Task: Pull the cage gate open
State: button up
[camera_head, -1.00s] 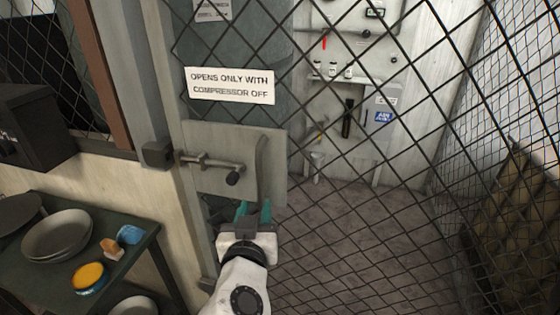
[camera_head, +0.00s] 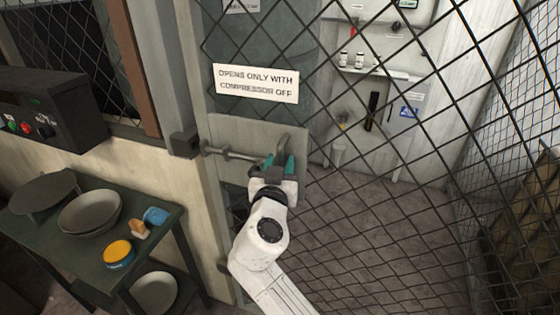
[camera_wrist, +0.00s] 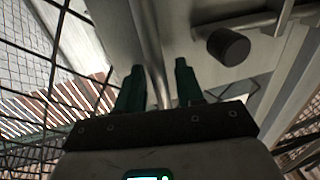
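The cage gate (camera_head: 252,126) is a mesh door with a grey metal plate and looks closed. A curved grey pull handle (camera_head: 285,143) stands on the plate; in the wrist view it is a bar (camera_wrist: 147,50). My gripper (camera_head: 279,163) is at the handle. In the wrist view its green fingers (camera_wrist: 157,70) are open on either side of the bar, with a gap on the right. A sliding bolt (camera_head: 228,152) lies left of the handle; its black knob (camera_wrist: 228,46) shows in the wrist view. I cannot tell if the bolt is engaged.
A sign (camera_head: 256,83) on the gate reads "OPENS ONLY WITH COMPRESSOR OFF". At left are a dark control box (camera_head: 50,108) with buttons and a green table (camera_head: 75,245) with bowls (camera_head: 90,211), a yellow-topped tin (camera_head: 118,252) and a blue item (camera_head: 156,215). Floor shows behind the mesh.

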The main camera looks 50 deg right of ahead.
jog(key=shift+d, duration=0.1)
jog(key=shift+c, duration=0.4)
grip_shut()
jog(key=shift+w, duration=0.1)
